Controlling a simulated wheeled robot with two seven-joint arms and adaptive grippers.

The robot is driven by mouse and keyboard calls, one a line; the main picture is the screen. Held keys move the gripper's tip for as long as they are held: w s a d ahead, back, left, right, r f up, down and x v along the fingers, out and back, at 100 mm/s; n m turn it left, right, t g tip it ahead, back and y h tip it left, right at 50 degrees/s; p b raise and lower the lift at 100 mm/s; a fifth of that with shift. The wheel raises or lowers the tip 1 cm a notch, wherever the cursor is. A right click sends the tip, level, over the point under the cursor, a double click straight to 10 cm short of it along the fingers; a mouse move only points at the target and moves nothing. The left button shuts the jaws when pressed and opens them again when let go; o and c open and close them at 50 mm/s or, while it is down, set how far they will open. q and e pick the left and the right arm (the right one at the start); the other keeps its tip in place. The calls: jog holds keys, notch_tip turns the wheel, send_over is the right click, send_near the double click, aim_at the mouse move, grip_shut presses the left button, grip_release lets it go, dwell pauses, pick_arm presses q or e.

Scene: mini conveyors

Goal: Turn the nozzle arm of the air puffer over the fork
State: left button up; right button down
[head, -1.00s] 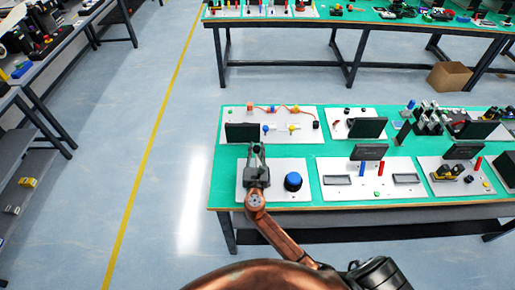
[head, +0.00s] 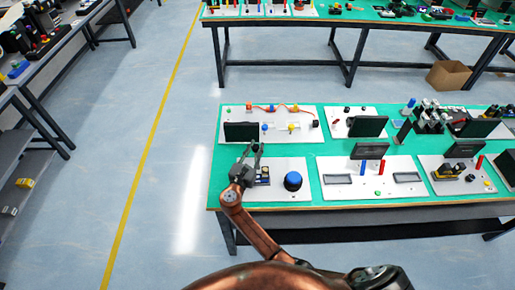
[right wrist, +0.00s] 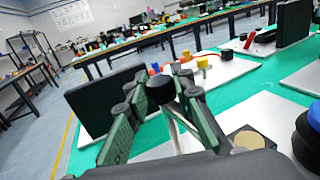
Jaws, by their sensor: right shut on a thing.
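My right gripper (head: 252,149) is over the left part of a white board (head: 275,201) near the table's front left corner. In the right wrist view, its two green-padded fingers (right wrist: 161,108) close around a thin grey rod with a round black cap (right wrist: 160,88). The rod looks like the puffer's nozzle arm. A small dark block (head: 263,175) stands just right of the gripper. A large blue dome button (head: 292,181) is further right on the board and shows at the right wrist view's edge (right wrist: 311,128). I cannot make out the fork. My left gripper is out of view.
A black upright panel (head: 241,131) stands just behind the gripper and shows large in the wrist view (right wrist: 98,100). Behind is a board with coloured pegs and an orange cord (head: 285,108). Another board with blue and red posts (head: 374,168) lies to the right.

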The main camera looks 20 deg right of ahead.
jog(key=shift+f, duration=0.15)
jog(key=c, duration=2.1)
grip_release()
jog(key=o, duration=0.4)
jog(key=shift+o, duration=0.2)
jog(key=v, duration=0.7)
jog(key=shift+s+a, duration=0.15)
jog(key=shift+s, duration=0.1)
